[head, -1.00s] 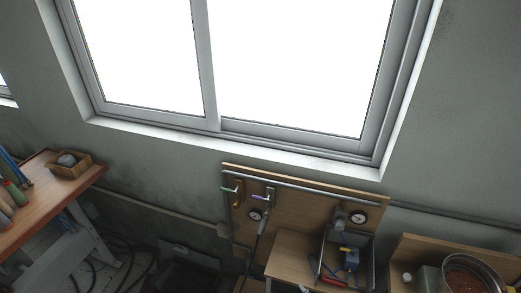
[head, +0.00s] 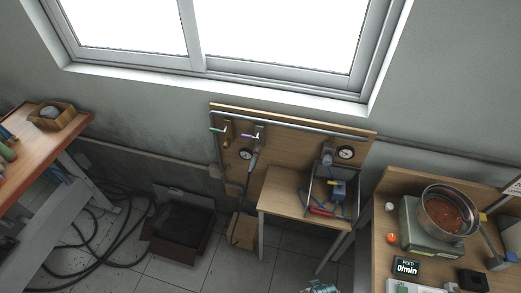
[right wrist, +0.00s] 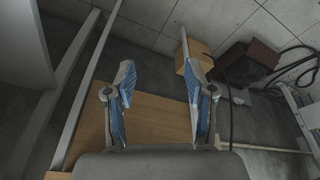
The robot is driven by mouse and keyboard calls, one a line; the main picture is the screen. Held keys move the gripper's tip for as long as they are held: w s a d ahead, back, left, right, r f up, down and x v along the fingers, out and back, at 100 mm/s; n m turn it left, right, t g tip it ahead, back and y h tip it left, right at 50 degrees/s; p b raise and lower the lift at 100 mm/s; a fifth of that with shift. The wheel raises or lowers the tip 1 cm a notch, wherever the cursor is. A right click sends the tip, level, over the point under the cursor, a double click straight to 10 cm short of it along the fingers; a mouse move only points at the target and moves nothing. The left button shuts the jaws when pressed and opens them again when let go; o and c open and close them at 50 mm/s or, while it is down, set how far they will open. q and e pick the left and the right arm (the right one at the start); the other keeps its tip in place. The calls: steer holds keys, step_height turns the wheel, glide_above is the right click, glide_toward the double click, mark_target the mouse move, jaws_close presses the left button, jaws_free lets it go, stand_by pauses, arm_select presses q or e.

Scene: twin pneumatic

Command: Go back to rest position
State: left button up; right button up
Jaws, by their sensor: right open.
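My right gripper (right wrist: 160,95) is open and empty in the right wrist view, its two blue-padded fingers apart. A bare wooden surface (right wrist: 150,122) shows between and beyond the fingers, with the tiled floor past it. In the head view only a small piece of a blue and grey part shows at the bottom edge; I cannot tell its jaws there. My left gripper is not in view.
A small wooden table (head: 283,195) stands before a wall panel (head: 290,150) with gauges and valves. A bench with a metal bowl (head: 449,212) and feeder (head: 425,238) is at right, a workbench (head: 50,150) at left. A dark open box (head: 180,232) and hoses (head: 95,250) lie on the floor.

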steer(key=s+d+f+g, duration=0.1)
steer(key=s+f, duration=0.3)
steer(key=f, duration=0.6)
steer(key=s+f, duration=0.4)
steer(key=f, duration=0.5)
steer(key=s+d+f, duration=0.2)
steer(key=s+f, duration=0.7)
steer(key=s, duration=0.4)
steer(key=shift+d+g, duration=0.25)
steer(key=shift+g, duration=0.15)
steer(key=shift+f, duration=0.1)
